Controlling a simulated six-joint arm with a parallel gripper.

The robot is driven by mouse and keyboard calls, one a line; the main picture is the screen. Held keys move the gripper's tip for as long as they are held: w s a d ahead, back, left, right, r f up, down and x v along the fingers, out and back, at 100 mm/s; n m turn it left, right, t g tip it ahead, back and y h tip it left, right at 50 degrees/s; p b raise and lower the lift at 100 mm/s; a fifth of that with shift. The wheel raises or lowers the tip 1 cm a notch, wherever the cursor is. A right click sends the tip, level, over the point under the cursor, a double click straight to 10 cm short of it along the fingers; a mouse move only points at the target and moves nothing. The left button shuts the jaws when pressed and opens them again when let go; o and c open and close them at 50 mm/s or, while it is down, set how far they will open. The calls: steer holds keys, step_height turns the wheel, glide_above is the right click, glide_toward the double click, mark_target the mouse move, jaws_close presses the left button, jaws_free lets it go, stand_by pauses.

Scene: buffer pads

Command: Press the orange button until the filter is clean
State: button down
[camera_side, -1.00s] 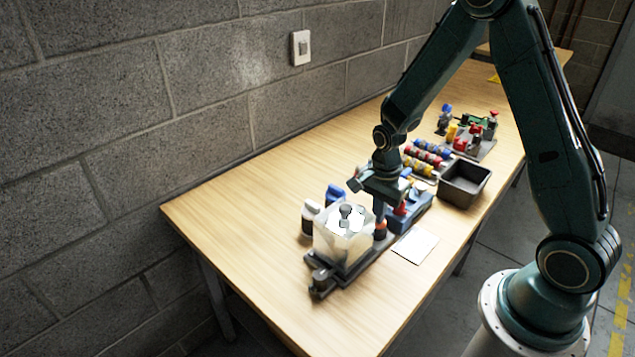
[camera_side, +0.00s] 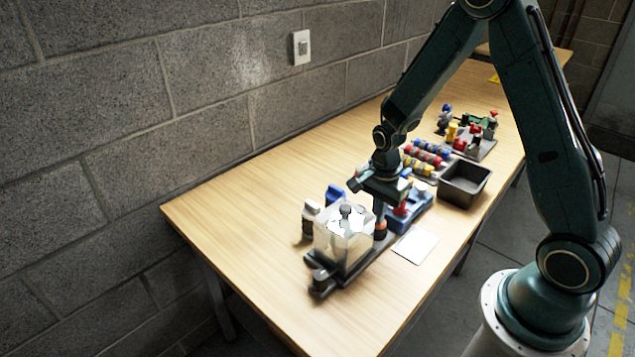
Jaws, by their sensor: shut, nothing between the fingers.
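A clear, box-shaped housing (camera_side: 343,252) stands on a dark base near the table's front left. It has bright white patches and a grey knob (camera_side: 346,211) at its top. I cannot tell how clean the filter is. The orange button (camera_side: 380,227) is a small dark post with an orange band, just right of the housing. My gripper (camera_side: 380,216) is shut and empty, pointing down directly over the button. The fingertips meet or almost meet its top; contact is too small to tell.
White-and-dark bottle (camera_side: 309,220) and blue bottle (camera_side: 335,194) stand behind the housing. A blue device with a red knob (camera_side: 401,209) sits close right of my gripper. A white card (camera_side: 414,244), black bin (camera_side: 465,182) and coloured parts lie further right. The table's left end is clear.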

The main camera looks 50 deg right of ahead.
step_height(320, 180, up, 12)
steer(key=shift+r, duration=0.25)
stand_by(0.4)
steer(key=shift+w, duration=0.1)
stand_by(0.6)
steer(key=shift+r, duration=0.85)
steer(key=shift+f, duration=0.1)
steer(key=shift+f, duration=6.9)
steer(key=shift+f, duration=0.1)
